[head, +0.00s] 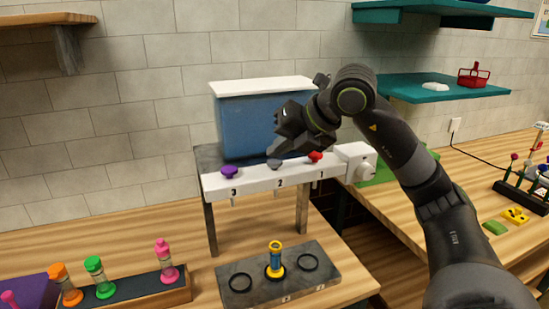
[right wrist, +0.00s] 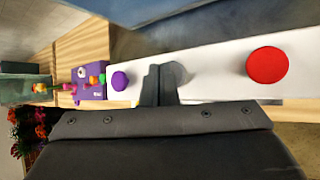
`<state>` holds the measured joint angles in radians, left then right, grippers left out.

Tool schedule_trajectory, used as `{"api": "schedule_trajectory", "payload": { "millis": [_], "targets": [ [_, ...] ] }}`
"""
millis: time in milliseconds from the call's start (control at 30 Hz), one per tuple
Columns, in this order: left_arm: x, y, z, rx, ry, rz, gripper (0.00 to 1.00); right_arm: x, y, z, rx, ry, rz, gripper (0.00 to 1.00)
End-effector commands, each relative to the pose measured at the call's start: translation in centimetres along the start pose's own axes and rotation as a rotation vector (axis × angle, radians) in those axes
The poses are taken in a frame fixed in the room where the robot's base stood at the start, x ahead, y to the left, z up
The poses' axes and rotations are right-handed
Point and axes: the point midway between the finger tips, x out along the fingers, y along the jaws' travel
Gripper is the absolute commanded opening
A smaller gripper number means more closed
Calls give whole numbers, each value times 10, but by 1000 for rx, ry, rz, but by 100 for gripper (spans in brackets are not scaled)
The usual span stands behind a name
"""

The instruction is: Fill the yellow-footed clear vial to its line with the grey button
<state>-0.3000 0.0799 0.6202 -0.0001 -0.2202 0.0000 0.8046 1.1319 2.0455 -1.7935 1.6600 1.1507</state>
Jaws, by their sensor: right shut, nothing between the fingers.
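The yellow-footed vial (head: 275,260) stands upright on the middle spot of a dark plate (head: 325,273), below the dispenser's white bar (head: 255,185). Its liquid level and line are too small to tell. The grey button (head: 274,163) sits on the bar above the number 2; in the right wrist view the grey button (right wrist: 181,73) is partly hidden behind my fingers. My right gripper (head: 277,150) is shut and empty, its fingertips just above or at the grey button; I cannot tell whether they touch. It also shows in the right wrist view (right wrist: 158,84). My left gripper is out of view.
A purple button (head: 229,172) and a red button (head: 315,157) flank the grey one. A blue tank (head: 250,127) stands behind the bar. A rack (head: 130,291) with orange, green and pink vials stands at the front left. Empty rings lie on both sides of the vial.

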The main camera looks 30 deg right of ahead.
Motion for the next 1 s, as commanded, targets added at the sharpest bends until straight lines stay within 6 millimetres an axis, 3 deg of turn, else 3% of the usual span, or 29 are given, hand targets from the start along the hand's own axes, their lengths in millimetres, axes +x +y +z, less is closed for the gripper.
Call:
{"api": "schedule_trajectory", "payload": {
  "millis": [567,1000],
  "targets": [
    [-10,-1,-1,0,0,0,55,-10,7,7,0,-1,1,0],
    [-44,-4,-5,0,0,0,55,-40,29,29,0,-1,2,0]
  ]
}}
